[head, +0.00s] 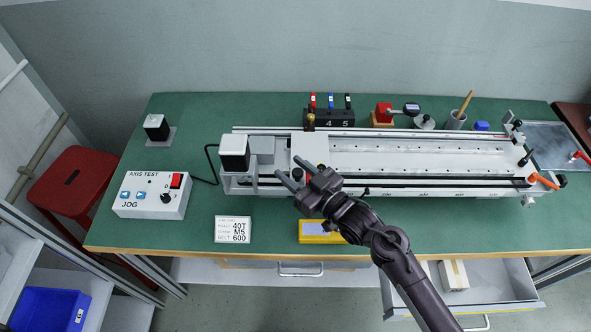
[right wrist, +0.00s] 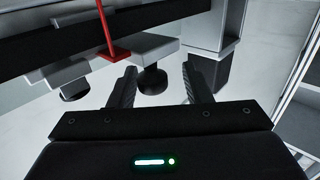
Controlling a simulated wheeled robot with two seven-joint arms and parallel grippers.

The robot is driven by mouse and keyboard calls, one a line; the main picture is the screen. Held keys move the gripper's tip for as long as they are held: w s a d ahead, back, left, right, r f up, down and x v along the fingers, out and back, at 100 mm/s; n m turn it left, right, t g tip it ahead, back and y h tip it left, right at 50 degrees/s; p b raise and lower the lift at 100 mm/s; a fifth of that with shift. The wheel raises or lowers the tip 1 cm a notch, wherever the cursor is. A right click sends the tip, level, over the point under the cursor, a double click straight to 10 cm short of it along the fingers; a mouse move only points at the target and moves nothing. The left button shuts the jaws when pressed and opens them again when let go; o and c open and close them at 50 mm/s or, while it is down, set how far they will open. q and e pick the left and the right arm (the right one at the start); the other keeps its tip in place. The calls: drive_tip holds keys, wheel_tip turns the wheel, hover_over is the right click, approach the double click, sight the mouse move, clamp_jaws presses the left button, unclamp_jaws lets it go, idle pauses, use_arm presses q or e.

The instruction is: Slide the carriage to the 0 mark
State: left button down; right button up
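The gantry's long pale rail unit (head: 430,160) lies along the right half of the bench. The carriage (head: 309,147), a pale plate across the rails with a brass-coloured knob (head: 310,120) at its back, is near the left end. Scale figures run along the front edge; the 0 mark cannot be made out. My right gripper (head: 287,166) is over the front left of the rail, partly hiding the carriage's front. In the right wrist view its open fingers (right wrist: 157,82) have a black knob (right wrist: 153,80) between or just beyond them; a red pointer (right wrist: 113,48) is up left. My left gripper is not visible.
A motor block (head: 234,152) stands at the rail's left end. The jog box (head: 152,195), a label card (head: 233,230) and a yellow item (head: 318,233) are on the bench. An orange-handled lever (head: 543,181) is at the right end. An open drawer (head: 490,290) juts out below.

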drive_tip(key=shift+s+d+f, duration=0.1)
drive_tip(key=shift+s+d, duration=0.15)
drive_tip(key=shift+d, duration=0.25)
drive_tip(key=b+v, duration=0.1)
drive_tip(key=v, duration=0.5)
drive_tip(key=shift+s+d, duration=0.2)
drive_tip(key=shift+s, duration=0.15)
drive_tip(key=shift+s, duration=0.1)
